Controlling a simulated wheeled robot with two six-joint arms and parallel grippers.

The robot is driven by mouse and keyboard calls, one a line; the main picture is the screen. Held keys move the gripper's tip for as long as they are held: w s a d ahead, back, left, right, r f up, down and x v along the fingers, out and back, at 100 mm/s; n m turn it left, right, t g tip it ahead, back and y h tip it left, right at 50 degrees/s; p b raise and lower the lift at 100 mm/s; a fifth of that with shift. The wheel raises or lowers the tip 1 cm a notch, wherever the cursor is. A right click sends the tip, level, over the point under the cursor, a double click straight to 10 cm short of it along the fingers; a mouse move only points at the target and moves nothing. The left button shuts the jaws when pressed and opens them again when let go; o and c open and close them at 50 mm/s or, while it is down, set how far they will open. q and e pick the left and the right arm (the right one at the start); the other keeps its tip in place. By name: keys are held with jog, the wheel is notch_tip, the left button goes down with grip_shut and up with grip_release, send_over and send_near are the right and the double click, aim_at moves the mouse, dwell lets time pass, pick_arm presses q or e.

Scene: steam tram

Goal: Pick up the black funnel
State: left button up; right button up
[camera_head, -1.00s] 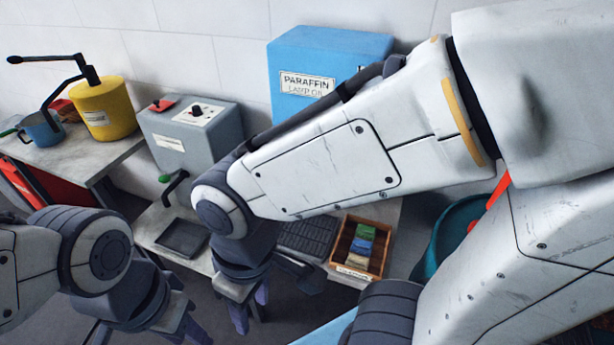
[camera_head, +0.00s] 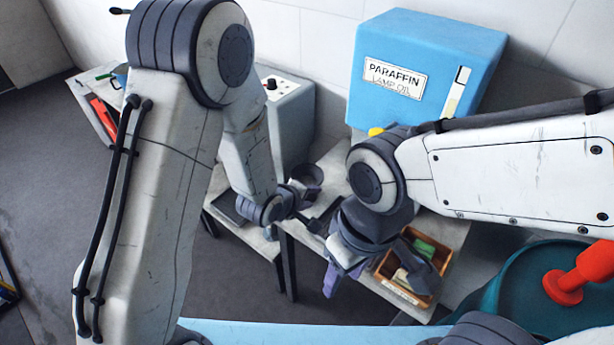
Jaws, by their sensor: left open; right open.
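A dark, round, open-topped piece (camera_head: 307,176) stands on the bench behind my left gripper; it may be the black funnel, but it is too small and partly covered to be sure. My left gripper (camera_head: 306,216) is open, low over the bench edge, just in front of that piece; I cannot tell if they touch. My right gripper (camera_head: 338,276) is open, pointing down at the bench's front edge, left of the wooden box. Its arm hides part of the bench behind it.
The wooden box (camera_head: 400,292) with several coloured items stands on the bench (camera_head: 455,232). Behind are a blue paraffin cabinet (camera_head: 430,60) and a grey machine (camera_head: 290,115). A teal tub (camera_head: 500,290) and a red knobbed object (camera_head: 565,287) are at right. Floor (camera_head: 240,285) is clear.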

pick_arm(q)
notch_tip(320, 180, down, 5)
jog(key=w+a+n+t+h, duration=0.2)
jog(key=a+n+t+h, duration=0.15)
jog(key=n, duration=0.75)
jog(key=shift+t+y, duration=0.45)
jog(key=p+x, duration=0.1)
jog(key=x, duration=0.2)
jog(key=p+x, duration=0.1)
jog(key=x, duration=0.2)
jog(key=p+x, duration=0.1)
jog(key=x, duration=0.3)
jog(key=shift+w+a+f, duration=0.2)
jog(key=shift+a+f, duration=0.05)
jog(key=shift+f, duration=0.05)
jog(key=shift+c, duration=0.4)
grip_shut()
